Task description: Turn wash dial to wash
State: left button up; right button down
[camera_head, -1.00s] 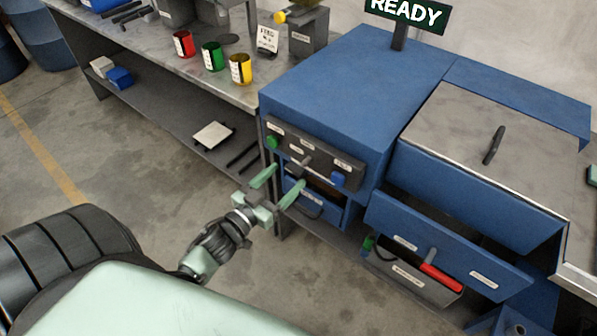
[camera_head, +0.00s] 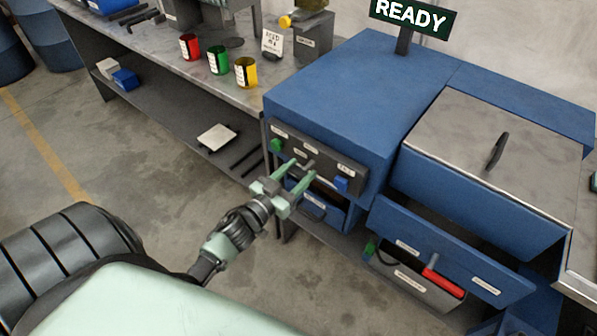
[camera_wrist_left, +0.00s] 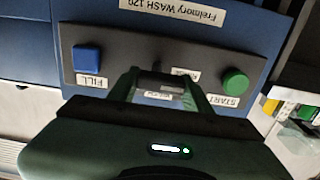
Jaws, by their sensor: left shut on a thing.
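The wash dial (camera_head: 307,165) is a dark grey knob in the middle of the black control panel (camera_head: 328,165) on the blue washing machine. It also shows in the left wrist view (camera_wrist_left: 158,82), between a blue FILL button (camera_wrist_left: 87,59) and a round green START button (camera_wrist_left: 235,82). My left gripper (camera_head: 303,168) is at the panel with one green finger on each side of the dial, shut on it. In the left wrist view the gripper (camera_wrist_left: 160,78) hides part of the dial and its lower label. My right gripper is not in view.
A READY sign (camera_head: 410,17) stands on the machine. A workbench with red (camera_head: 190,47), green (camera_head: 218,64) and yellow (camera_head: 246,72) cups is at the left. The floor in front is clear.

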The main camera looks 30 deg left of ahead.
pick_arm(q)
jog(key=shift+m, duration=0.3)
jog(key=m, duration=0.2)
jog(key=shift+d+r+m, duration=0.1)
jog(key=shift+m, duration=0.3)
jog(key=m, duration=0.4)
jog(key=shift+d+m, duration=0.1)
jog(key=shift+m, duration=0.2)
jog(key=m, duration=0.5)
jog(key=shift+d+b, duration=0.15)
jog(key=shift+b, duration=0.25)
jog(key=shift+d+m+b, duration=0.1)
jog(key=shift+m+b, duration=0.45)
jog(key=shift+m, duration=1.85)
jog(key=o, duration=1.4)
jog(key=shift+c, duration=0.2)
